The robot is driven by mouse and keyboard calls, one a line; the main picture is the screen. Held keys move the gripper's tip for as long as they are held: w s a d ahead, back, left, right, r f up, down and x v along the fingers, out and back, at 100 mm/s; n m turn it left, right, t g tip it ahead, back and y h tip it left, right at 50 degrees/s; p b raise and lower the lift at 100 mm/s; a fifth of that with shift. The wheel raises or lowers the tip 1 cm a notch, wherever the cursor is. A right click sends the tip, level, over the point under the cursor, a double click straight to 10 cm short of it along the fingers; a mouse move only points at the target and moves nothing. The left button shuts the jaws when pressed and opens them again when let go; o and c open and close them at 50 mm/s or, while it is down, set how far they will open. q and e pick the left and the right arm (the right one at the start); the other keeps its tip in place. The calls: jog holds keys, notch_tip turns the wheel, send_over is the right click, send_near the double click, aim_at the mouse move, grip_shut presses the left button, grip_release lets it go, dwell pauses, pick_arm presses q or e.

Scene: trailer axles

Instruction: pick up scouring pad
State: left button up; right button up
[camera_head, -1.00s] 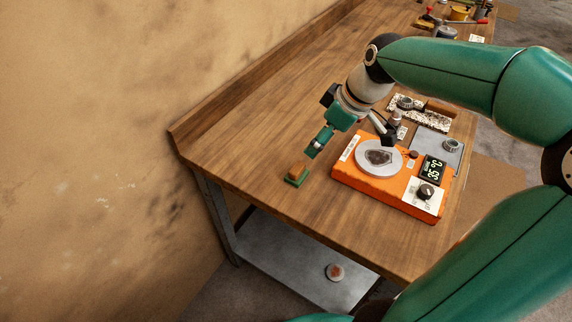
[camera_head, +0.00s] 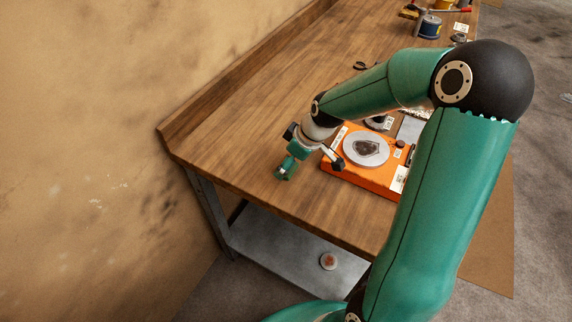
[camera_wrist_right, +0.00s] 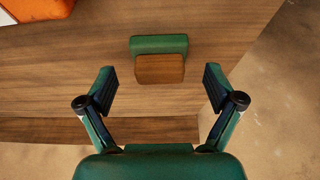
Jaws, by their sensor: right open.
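The scouring pad (camera_wrist_right: 158,44) is a green block with a brown block (camera_wrist_right: 159,69) against it. It lies on the wooden table and shows in the right wrist view, just beyond my fingertips and roughly centred between them. My right gripper (camera_wrist_right: 160,82) is open and empty, with one finger on each side. My left gripper is not in view.
An orange hot plate (camera_head: 352,178) with a round grey top stands just right of my right gripper. Cans (camera_head: 430,27) and tools stand at the far end of the table (camera_head: 260,110). A wall runs along the left.

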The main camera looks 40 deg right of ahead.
jog(key=shift+x, duration=1.05)
jog(key=c, duration=1.2)
jog(key=shift+r, duration=0.2)
jog(key=shift+c, duration=0.2)
notch_tip(320, 180, up, 20)
jog(key=shift+f, duration=0.15)
